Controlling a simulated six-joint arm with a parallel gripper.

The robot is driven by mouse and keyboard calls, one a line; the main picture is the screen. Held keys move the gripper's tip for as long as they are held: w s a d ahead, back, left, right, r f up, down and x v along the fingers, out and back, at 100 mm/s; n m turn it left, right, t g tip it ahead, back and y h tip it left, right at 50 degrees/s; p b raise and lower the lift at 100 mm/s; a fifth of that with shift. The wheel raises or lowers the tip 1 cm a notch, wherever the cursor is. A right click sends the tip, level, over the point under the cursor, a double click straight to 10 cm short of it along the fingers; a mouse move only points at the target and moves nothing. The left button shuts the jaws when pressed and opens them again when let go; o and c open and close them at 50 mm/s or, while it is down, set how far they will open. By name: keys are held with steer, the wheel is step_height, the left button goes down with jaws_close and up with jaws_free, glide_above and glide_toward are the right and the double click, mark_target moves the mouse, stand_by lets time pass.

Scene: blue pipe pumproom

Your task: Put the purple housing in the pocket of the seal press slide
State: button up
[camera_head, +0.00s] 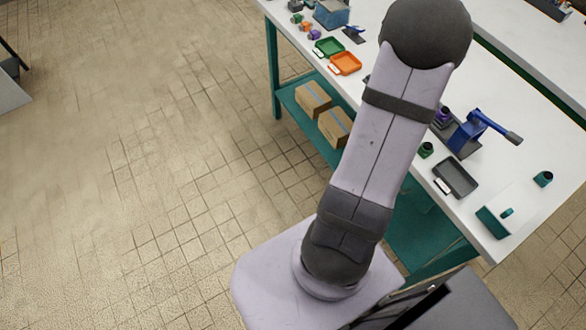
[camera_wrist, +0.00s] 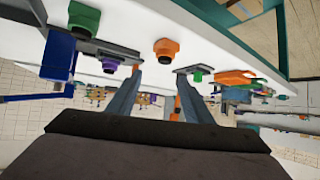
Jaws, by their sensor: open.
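A purple housing (camera_head: 443,115) shows beside the blue seal press (camera_head: 467,133) in the head view, partly behind my arm. In the wrist view, where the scene looks upside down, the purple housing (camera_wrist: 110,65) is at the dark grey slide (camera_wrist: 122,51) next to the blue press (camera_wrist: 58,56). It appears to be on the slide; I cannot tell whether it is seated in the pocket. My gripper (camera_wrist: 160,71) is open, with nothing between its fingertips, and apart from the housing. The head view hides my gripper behind the arm.
An orange housing (camera_wrist: 165,48) and a green housing (camera_wrist: 83,15) stand on the white table near the slide. A grey tray (camera_head: 455,178) and teal parts (camera_head: 543,179) lie nearer the table's end. Green (camera_head: 328,47) and orange (camera_head: 345,63) trays are farther back.

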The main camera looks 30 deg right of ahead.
steer(key=w+a+n+y, duration=0.3)
steer(key=w+a+y, duration=0.1)
steer(key=a, duration=0.7)
steer(key=w+a+n+y, duration=0.3)
steer(key=w+a, duration=0.2)
steer(key=a, duration=0.7)
steer(key=s+a+r+n+g+y, duration=0.1)
steer(key=s+a+n+g, duration=0.1)
steer(key=s+a, duration=0.3)
steer(key=s+a+r+n+g+y, duration=0.1)
steer(key=s+a+n+g+y, duration=0.1)
steer(key=s+a, duration=0.4)
steer(key=a+n+g, duration=0.1)
steer(key=a+n, duration=0.1)
steer(key=a, duration=0.3)
steer(key=shift+a+n, duration=0.3)
steer(key=shift+a, duration=0.05)
step_height(320, 180, down, 12)
steer(key=b, duration=1.2)
